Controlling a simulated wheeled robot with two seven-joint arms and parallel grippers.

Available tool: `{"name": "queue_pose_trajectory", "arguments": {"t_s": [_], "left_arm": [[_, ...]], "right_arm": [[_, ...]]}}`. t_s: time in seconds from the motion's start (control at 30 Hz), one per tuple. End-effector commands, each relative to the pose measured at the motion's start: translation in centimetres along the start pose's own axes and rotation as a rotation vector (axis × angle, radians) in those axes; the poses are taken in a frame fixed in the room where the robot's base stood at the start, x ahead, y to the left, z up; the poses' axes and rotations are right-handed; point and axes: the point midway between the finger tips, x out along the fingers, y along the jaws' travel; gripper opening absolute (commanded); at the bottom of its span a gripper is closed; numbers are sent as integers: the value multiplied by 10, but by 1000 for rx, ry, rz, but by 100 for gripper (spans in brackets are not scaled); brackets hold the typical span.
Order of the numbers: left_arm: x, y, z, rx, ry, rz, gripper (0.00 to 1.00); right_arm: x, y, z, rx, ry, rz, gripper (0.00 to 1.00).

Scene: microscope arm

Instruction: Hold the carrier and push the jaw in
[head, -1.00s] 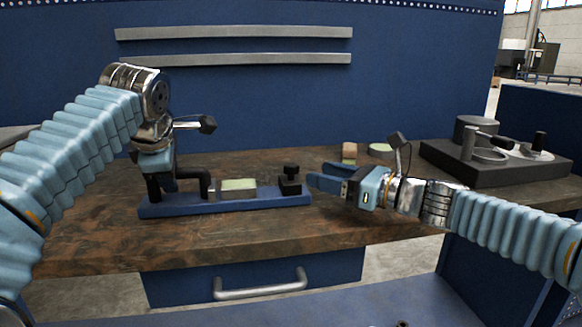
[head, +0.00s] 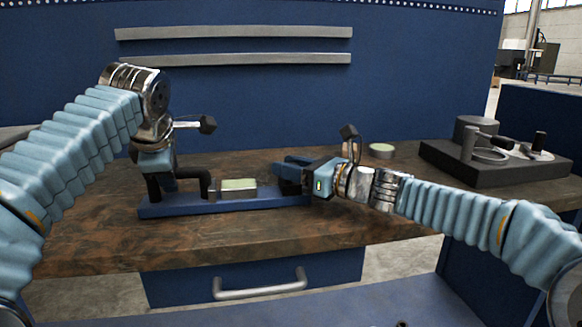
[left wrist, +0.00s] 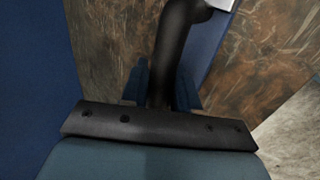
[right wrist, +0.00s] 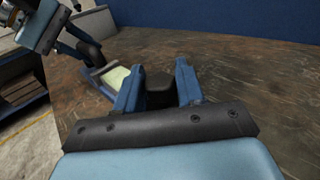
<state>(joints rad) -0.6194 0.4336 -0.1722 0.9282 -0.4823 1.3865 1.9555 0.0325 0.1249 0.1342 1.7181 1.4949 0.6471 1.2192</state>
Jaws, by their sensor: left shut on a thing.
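The carrier (head: 225,206) is a long blue bar lying on the bench, with a black bent handle (head: 205,180) at its left end. A metal block with a pale green top (head: 238,186) sits on its middle. My left gripper (left wrist: 161,92) is shut on the black handle, which also shows in the left wrist view (left wrist: 176,45). The black jaw (right wrist: 159,90) with its knob is at the carrier's right end, mostly hidden in the head view. My right gripper (right wrist: 157,82) is open, with one finger on each side of the jaw.
A dark fixture block (head: 500,165) with posts and a ring stands at the right of the bench. A small round green-topped piece (head: 381,148) lies behind my right arm. The wooden bench top (head: 110,225) is clear in front of the carrier.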

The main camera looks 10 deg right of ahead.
Motion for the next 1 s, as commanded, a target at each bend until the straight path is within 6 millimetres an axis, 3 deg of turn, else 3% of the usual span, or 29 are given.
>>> {"name": "queue_pose_trajectory", "arguments": {"t_s": [0.03,0.17,0.2,0.37,0.7,1.0], "left_arm": [[-2,1,0,-2,-2,4,0],[-2,1,0,-2,-2,4,0],[-2,1,0,-3,-1,4,0],[-2,1,0,-3,-1,4,0],[-1,1,1,-1,-3,4,0],[-1,1,2,0,-4,4,0]], "right_arm": [[0,0,0,0,0,0,21],[0,0,0,0,0,0,1],[0,0,0,0,0,0,0],[1,1,0,0,0,1,0],[39,41,1,0,-2,7,0],[42,44,1,-1,-1,7,0]]}}
